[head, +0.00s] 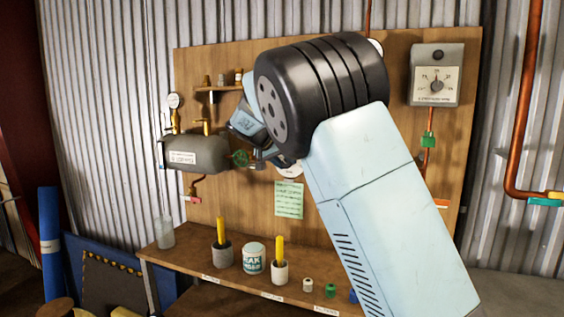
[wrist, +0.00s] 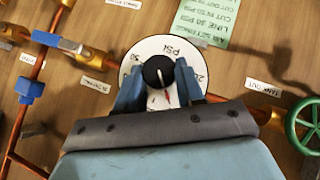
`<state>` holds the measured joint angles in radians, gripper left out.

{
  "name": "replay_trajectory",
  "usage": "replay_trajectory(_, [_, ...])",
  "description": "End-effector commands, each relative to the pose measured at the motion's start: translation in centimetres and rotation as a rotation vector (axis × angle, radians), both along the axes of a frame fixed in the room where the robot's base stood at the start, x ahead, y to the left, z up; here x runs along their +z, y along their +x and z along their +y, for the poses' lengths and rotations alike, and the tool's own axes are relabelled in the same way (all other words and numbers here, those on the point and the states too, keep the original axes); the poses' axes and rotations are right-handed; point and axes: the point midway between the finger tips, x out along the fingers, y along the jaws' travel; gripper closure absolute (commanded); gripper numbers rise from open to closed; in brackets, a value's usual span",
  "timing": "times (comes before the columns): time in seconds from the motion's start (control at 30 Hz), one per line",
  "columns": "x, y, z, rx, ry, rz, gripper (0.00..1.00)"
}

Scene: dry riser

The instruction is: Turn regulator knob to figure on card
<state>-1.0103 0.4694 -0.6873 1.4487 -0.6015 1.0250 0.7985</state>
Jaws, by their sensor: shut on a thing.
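The black regulator knob (wrist: 158,72) has a white pointer line and sits in the middle of a round white dial marked PSI (wrist: 160,45). My gripper (wrist: 157,88) is shut on the knob, with one blue finger on each side. In the head view my arm hides the knob and most of the dial; only a lower edge of the dial (head: 289,172) shows.
A green handwheel valve (wrist: 303,128) is at the right in the wrist view, and a blue-handled valve (wrist: 60,42) is at the left. The shelf below holds pots and a tin (head: 254,258).

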Motion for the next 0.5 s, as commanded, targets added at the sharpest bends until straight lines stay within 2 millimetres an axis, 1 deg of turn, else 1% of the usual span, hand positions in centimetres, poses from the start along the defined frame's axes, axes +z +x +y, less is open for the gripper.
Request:
replay_trajectory(0.03, [0.10,0.04,0.47,0.009,0.002,-0.004,0.93])
replay_trajectory(0.3, [0.05,0.01,0.52,0.010,0.002,-0.002,0.93])
replay_trajectory(0.33, [0.04,0.01,0.53,0.010,0.002,-0.002,0.60])
replay_trajectory(0.5, [-0.01,-0.02,0.39,0.007,0.002,-0.001,0.44])
